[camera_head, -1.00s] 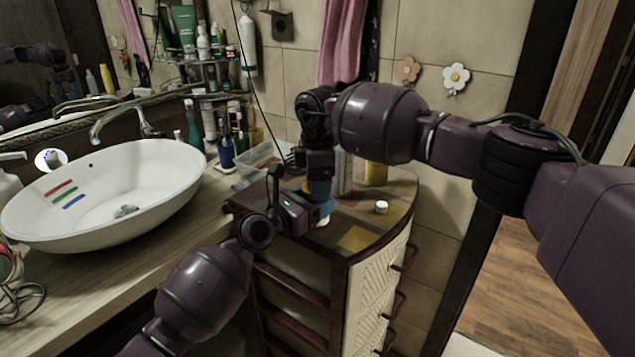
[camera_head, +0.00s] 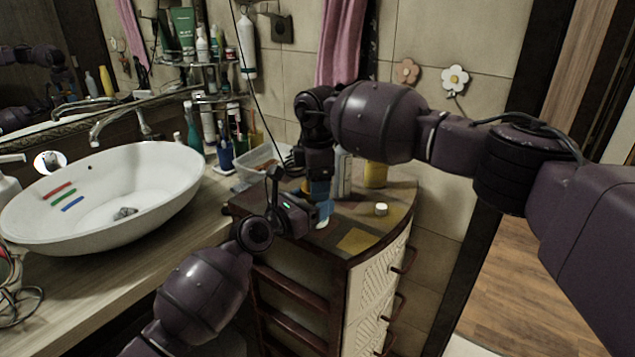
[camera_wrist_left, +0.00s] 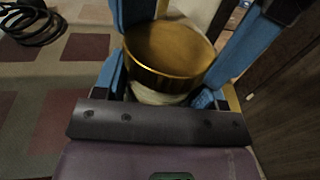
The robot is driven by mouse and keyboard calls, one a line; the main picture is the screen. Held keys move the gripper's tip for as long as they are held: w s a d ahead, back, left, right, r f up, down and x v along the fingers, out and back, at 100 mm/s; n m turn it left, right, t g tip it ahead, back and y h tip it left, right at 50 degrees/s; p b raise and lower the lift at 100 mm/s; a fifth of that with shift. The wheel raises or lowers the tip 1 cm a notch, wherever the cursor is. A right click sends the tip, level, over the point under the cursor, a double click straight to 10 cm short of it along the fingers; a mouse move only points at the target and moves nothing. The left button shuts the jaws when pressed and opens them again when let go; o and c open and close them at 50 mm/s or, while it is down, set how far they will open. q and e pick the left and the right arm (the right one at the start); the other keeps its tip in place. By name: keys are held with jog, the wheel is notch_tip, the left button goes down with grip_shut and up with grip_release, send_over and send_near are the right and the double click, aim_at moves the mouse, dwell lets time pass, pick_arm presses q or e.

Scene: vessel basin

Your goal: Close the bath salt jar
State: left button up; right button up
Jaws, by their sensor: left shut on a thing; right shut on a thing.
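The bath salt jar shows as a pale body (camera_wrist_left: 160,94) under a gold lid (camera_wrist_left: 170,55) in the left wrist view. Blue fingers lie on both sides of them. In the head view, my left gripper (camera_head: 312,219) reaches in from the left, low over the cabinet top, shut on the jar, which is mostly hidden there. My right gripper (camera_head: 318,190) points down from above with blue fingers, shut on the lid. The lid sits over or against the jar's top; I cannot tell whether it is fully seated.
The cabinet top (camera_head: 395,192) holds a yellow container (camera_head: 376,174), a white box (camera_head: 343,176) and a small white round item (camera_head: 381,209). A clear tray (camera_head: 262,160) stands behind. The sink basin (camera_head: 150,185) is at left. The cabinet's front right is mostly clear.

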pick_arm(q)
jog(key=shift+s+d+r, duration=0.1)
jog(key=shift+d+r, duration=0.05)
pick_arm(e)
jog(key=shift+f, duration=1)
jog(key=o, duration=0.6)
jog(key=shift+s+a, duration=0.1)
pick_arm(q)
jog(key=shift+r, duration=0.1)
pick_arm(e)
jog(key=shift+s, duration=0.1)
jog(key=shift+a, duration=0.1)
jog(key=r, duration=0.3)
jog(key=shift+w+r, duration=0.2)
jog(key=shift+r, duration=0.6)
pick_arm(q)
jog(key=shift+f, duration=0.2)
pick_arm(e)
jog(key=shift+r, duration=0.1)
jog(key=c, duration=1.1)
